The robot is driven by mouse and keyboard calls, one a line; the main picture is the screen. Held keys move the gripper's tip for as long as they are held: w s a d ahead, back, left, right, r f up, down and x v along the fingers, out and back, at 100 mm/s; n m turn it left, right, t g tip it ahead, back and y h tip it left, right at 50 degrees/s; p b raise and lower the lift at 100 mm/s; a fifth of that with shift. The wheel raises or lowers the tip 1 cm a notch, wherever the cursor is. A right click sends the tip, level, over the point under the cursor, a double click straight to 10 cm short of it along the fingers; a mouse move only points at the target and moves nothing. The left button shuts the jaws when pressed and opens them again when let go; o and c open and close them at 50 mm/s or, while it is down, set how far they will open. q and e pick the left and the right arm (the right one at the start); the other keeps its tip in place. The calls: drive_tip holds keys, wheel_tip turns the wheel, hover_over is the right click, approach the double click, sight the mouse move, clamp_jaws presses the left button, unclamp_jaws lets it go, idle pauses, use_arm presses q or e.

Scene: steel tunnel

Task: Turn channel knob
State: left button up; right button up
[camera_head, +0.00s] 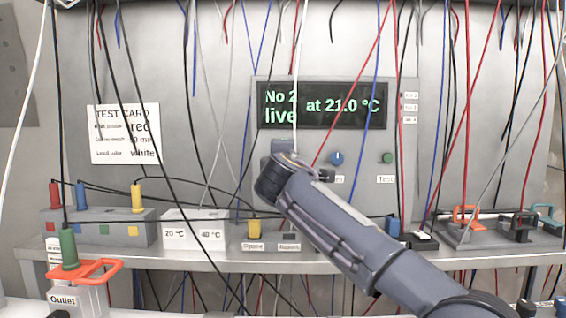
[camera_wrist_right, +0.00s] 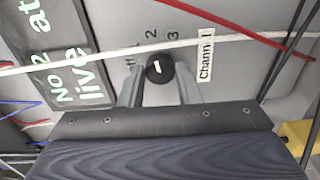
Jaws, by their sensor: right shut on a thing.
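The channel knob (camera_wrist_right: 158,68) is a round black knob with a short white mark, on the grey panel. The figures 2 and 3 and a "Channel" label (camera_wrist_right: 206,54) are beside it. I cannot tell which figure the mark points to. My right gripper (camera_wrist_right: 160,76) has one finger on each side of the knob and is shut on it. In the head view my right gripper (camera_head: 283,172) is in front of the panel below the display and hides the knob. The display (camera_head: 322,105) reads "No 2 live at 21.0 °C". My left gripper is not in view.
A blue knob (camera_head: 337,158) and a green Test button (camera_head: 387,158) are right of my gripper. Many cables hang across the panel. A shelf (camera_head: 190,261) below carries a block with coloured plugs, a white box (camera_head: 195,229) and clamps. A test card (camera_head: 124,133) is at left.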

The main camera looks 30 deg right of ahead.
drive_tip(key=o, duration=1)
drive_tip(key=shift+c, duration=0.2)
drive_tip(key=b+v, duration=0.2)
drive_tip(key=v, duration=0.5)
drive_tip(key=shift+s, duration=0.4)
drive_tip(key=shift+a, duration=0.15)
